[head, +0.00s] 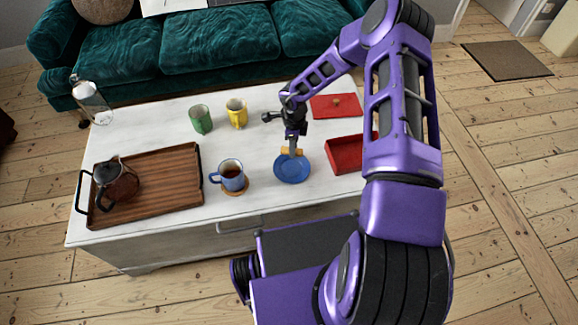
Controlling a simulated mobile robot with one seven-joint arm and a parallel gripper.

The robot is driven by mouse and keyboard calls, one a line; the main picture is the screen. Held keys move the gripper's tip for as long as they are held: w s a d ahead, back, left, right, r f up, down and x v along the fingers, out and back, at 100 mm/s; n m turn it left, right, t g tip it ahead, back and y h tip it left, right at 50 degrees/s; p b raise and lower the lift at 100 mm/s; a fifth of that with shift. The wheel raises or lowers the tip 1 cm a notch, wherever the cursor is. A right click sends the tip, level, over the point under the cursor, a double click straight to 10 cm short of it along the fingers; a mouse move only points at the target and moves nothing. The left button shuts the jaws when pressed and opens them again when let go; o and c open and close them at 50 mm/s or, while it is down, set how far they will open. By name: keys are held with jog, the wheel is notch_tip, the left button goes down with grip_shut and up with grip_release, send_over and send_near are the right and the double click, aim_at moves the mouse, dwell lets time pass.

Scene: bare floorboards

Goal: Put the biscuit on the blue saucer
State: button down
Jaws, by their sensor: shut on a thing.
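The blue saucer (292,169) lies on the white table, right of its middle. My gripper (293,149) points down at the far edge of the saucer and is shut on the biscuit (286,151). The biscuit is a small tan piece, partly hidden by the fingers. It shows over the saucer's far rim. I cannot tell whether it touches the saucer or is held a little above it.
On the white table (240,110) are a blue mug (231,175) on a coaster, green (201,119) and yellow (237,113) mugs, a wooden tray (150,190) with a glass pot (116,185), a red box (345,154), a red mat (325,106) and a glass bottle (92,102).

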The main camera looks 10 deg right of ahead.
aim_at(293, 169)
notch_tip(293, 169, down, 9)
jog(key=shift+f+b, duration=0.15)
jog(key=shift+b, duration=0.7)
jog(key=shift+f, duration=0.1)
jog(key=shift+f, duration=0.15)
jog(key=c, duration=0.6)
grip_release()
jog(key=shift+r, duration=0.2)
notch_tip(293, 169, up, 12)
jog(key=shift+r+p, duration=0.1)
jog(key=shift+p, duration=1.15)
